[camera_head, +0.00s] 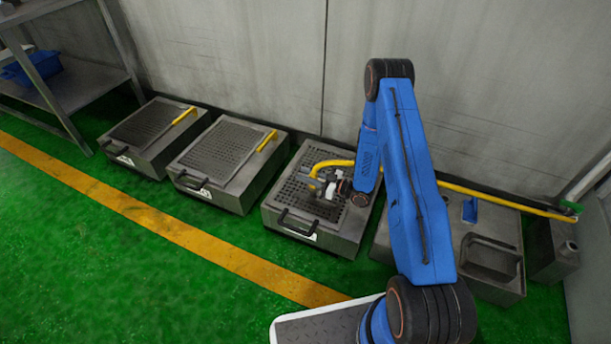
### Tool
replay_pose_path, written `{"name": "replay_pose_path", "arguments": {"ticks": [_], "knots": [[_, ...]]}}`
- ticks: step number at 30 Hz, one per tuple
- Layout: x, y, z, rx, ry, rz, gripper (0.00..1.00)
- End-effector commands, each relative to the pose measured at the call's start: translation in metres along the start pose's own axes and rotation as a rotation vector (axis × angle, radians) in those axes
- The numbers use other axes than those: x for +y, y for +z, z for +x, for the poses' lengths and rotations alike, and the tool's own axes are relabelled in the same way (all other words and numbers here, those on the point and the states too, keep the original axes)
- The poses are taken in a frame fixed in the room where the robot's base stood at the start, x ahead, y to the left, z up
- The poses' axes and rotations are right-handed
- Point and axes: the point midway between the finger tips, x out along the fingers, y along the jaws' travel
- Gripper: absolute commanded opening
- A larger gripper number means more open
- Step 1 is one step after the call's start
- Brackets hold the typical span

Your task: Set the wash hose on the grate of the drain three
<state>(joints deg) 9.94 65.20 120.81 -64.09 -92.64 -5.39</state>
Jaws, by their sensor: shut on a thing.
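The yellow wash hose (480,194) runs from the right wall behind my arm. Its end curves down over the third drain (345,243) from the left, a grey metal box with a perforated grate (290,188) and a dark front handle. My gripper (325,187) is low over the middle of this grate and shut on the wash hose near its end. The fingertips are small and partly hidden, so I cannot tell whether the hose end touches the grate.
Two similar drains, a left one (120,150) and a middle one (210,194), each carry a yellow bar. A metal basin box (485,225) stands right of my arm. A shelf (85,83) with a blue bin (35,66) is at left. Green floor in front is clear.

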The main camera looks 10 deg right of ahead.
Motion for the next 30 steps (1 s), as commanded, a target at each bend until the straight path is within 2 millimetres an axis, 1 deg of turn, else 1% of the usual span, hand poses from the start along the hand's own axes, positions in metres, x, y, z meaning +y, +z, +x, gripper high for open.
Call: {"name": "replay_pose_path", "arguments": {"ticks": [8, 9, 11, 12, 19, 23, 26, 30], "knots": [[0.0, 0.002, 0.0, 0.0, 0.0, 0.0, 0.0], [0.0, 0.002, 0.0, 0.0, 0.0, 0.0, 0.27], [0.0, 0.002, 0.0, 0.0, 0.0, 0.0, 0.41], [0.0, 0.002, 0.0, 0.0, 0.0, 0.0, 0.44], [0.0, 0.002, 0.0, 0.0, 0.0, 0.0, 0.44], [0.0, -0.002, 0.0, 0.0, 0.0, 0.0, 0.44], [0.001, 0.0, -0.011, -0.001, 0.002, 0.001, 0.44], [0.001, -0.001, -0.034, -0.001, 0.004, 0.002, 0.44]]}}
